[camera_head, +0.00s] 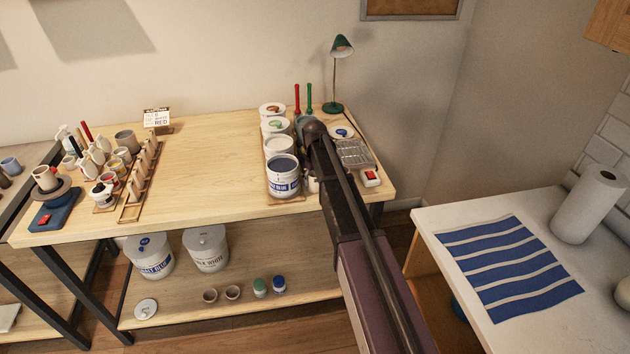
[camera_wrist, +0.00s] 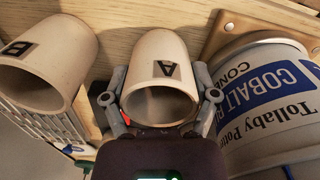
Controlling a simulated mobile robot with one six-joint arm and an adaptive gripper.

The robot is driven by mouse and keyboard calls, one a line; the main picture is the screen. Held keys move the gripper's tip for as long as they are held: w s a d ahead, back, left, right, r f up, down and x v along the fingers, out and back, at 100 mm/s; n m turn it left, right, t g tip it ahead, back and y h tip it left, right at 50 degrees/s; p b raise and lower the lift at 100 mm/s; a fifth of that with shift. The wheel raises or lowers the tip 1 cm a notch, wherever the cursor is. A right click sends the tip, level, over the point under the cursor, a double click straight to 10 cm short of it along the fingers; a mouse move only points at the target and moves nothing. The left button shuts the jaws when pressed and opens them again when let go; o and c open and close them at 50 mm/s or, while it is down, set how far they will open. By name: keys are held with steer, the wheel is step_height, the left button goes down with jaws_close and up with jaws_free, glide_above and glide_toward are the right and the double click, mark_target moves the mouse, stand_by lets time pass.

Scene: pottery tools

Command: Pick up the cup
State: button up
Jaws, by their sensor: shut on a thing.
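In the wrist view, a pale beige cup (camera_wrist: 158,52) marked with a black letter A sits between the fingers of my gripper (camera_wrist: 160,97). The fingers are shut on its sides, near its open rim, and its dark inside shows. A second beige cup (camera_wrist: 45,55), marked B, is to its left, apart from my fingers. I cannot tell whether cup A touches the wooden surface. In the head view my arm reaches to the right end of the wooden table (camera_head: 205,170) and hides most of the gripper and the cups.
A large Cobalt Blue bucket (camera_wrist: 272,95) stands close on the right of the gripper; it also shows in the head view (camera_head: 284,177). A wire rack (camera_head: 355,153) and a green lamp (camera_head: 341,48) are nearby. The table's middle is clear. Several pottery tools and jars crowd its left end.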

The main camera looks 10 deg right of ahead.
steer(key=shift+r+p, duration=1.6)
steer(key=shift+r, duration=0.1)
steer(key=shift+s+r+p, duration=0.2)
steer(key=shift+r+p, duration=0.1)
steer(key=s, duration=1.5)
steer(key=shift+s+r+p, duration=0.35)
steer(key=shift+r+p, duration=0.1)
steer(key=shift+d, duration=0.1)
